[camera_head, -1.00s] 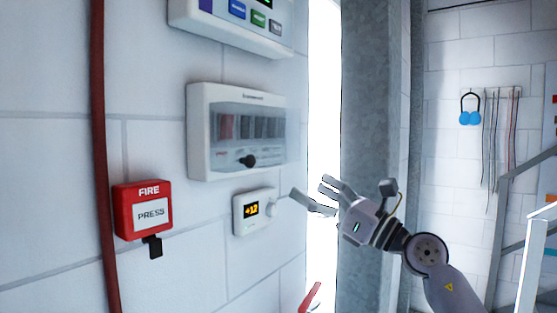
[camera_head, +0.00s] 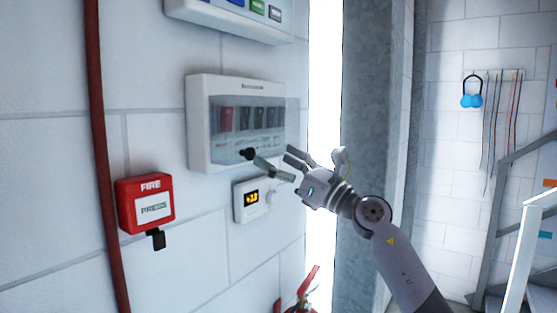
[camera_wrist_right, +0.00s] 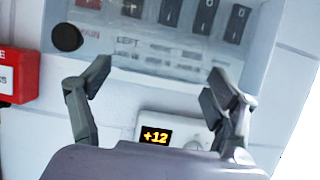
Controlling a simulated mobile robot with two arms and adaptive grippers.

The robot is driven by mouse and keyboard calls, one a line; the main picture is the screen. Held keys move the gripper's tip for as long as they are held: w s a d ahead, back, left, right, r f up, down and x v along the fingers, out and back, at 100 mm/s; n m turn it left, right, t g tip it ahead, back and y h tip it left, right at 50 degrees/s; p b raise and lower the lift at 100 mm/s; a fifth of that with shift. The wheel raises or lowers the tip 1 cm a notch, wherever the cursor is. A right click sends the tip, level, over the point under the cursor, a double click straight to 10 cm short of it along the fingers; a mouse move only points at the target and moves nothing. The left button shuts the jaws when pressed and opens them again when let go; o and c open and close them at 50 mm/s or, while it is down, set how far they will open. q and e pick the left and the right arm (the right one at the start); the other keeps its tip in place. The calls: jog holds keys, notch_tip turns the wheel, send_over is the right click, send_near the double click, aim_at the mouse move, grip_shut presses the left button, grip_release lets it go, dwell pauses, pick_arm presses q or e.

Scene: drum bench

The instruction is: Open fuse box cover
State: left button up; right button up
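The white fuse box (camera_head: 200,125) is on the wall in the head view. Its see-through cover (camera_head: 262,142) is shut over a row of switches and has a black knob (camera_head: 247,154) at its lower edge. My right gripper (camera_head: 273,156) is open and empty, in front of the box's lower right part. One finger shows close to the knob; I cannot tell whether they touch. In the right wrist view, the two fingers (camera_wrist_right: 158,76) are spread wide, with the knob (camera_wrist_right: 67,37) up and left of the left finger. My left gripper is not in view.
A small thermostat (camera_head: 240,209) is just below the fuse box. A red fire button (camera_head: 133,196) is at lower left, beside a red pipe (camera_head: 97,130). A panel with coloured buttons (camera_head: 220,14) is above. A grey pillar (camera_head: 367,90) stands at right.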

jog(key=shift+s+d+r, duration=0.1)
jog(key=shift+r, duration=0.05)
jog(key=c, duration=1.5)
